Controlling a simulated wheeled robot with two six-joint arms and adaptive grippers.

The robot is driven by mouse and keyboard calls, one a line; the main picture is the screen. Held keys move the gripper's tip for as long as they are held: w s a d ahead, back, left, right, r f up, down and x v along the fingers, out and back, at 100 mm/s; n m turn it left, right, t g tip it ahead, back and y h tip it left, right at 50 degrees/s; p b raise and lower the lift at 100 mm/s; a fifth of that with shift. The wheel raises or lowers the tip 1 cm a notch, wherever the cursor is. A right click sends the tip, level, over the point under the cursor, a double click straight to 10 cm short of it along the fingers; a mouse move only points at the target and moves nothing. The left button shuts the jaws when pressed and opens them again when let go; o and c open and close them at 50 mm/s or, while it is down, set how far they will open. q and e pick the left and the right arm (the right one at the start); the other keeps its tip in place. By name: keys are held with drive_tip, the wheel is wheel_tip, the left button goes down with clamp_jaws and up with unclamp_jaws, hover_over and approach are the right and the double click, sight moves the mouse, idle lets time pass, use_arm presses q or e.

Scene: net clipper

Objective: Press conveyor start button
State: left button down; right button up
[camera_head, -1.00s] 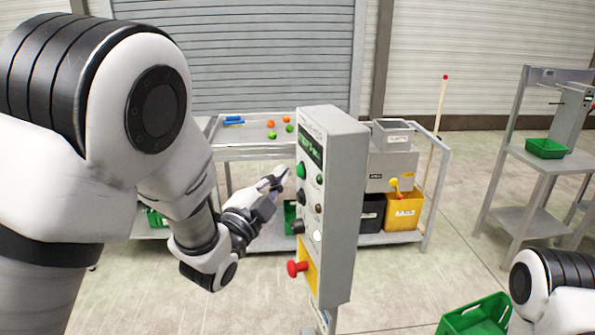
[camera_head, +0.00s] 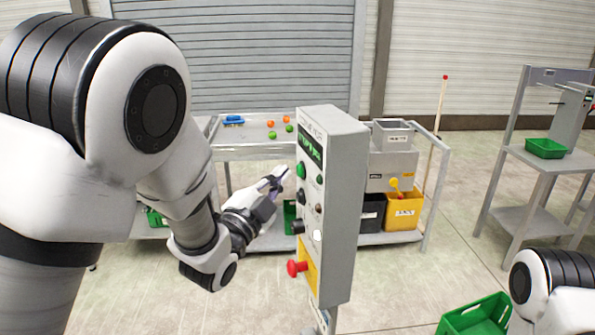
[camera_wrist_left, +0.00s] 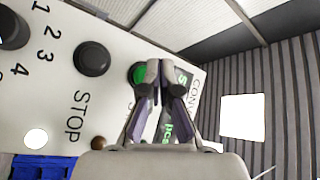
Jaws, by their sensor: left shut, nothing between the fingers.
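A grey control box (camera_head: 341,215) stands upright on a post in the middle of the head view. The green start button (camera_head: 301,170) is high on its face, with a black button (camera_head: 301,196) below it. My left gripper (camera_head: 283,172) is shut and empty, its fingertips just left of the green button. In the left wrist view the shut fingertips (camera_wrist_left: 166,66) lie beside the green button (camera_wrist_left: 138,74) and partly cover it. I cannot tell whether they touch it. The black stop button (camera_wrist_left: 92,58) is clear of the fingers. My right gripper is out of view.
A red emergency knob (camera_head: 297,267) on a yellow plate sits low on the box. Behind is a grey table (camera_head: 235,152) with small balls and a blue item. A green crate (camera_head: 475,317) lies at lower right. A shelf with a green tray (camera_head: 546,148) stands at right.

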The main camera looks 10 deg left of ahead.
use_arm(q)
drive_tip(key=shift+w+d, duration=0.1)
drive_tip(key=shift+w+d, duration=0.1)
drive_tip(key=shift+d, duration=0.2)
drive_tip(key=shift+w+d+b, duration=0.25)
drive_tip(key=shift+d+b, duration=0.05)
drive_tip(key=shift+d, duration=0.05)
idle(0.9)
drive_tip(key=shift+a, duration=0.1)
drive_tip(key=shift+s+a+b, duration=0.4)
drive_tip(key=shift+s+a, duration=0.05)
drive_tip(key=shift+a, duration=0.2)
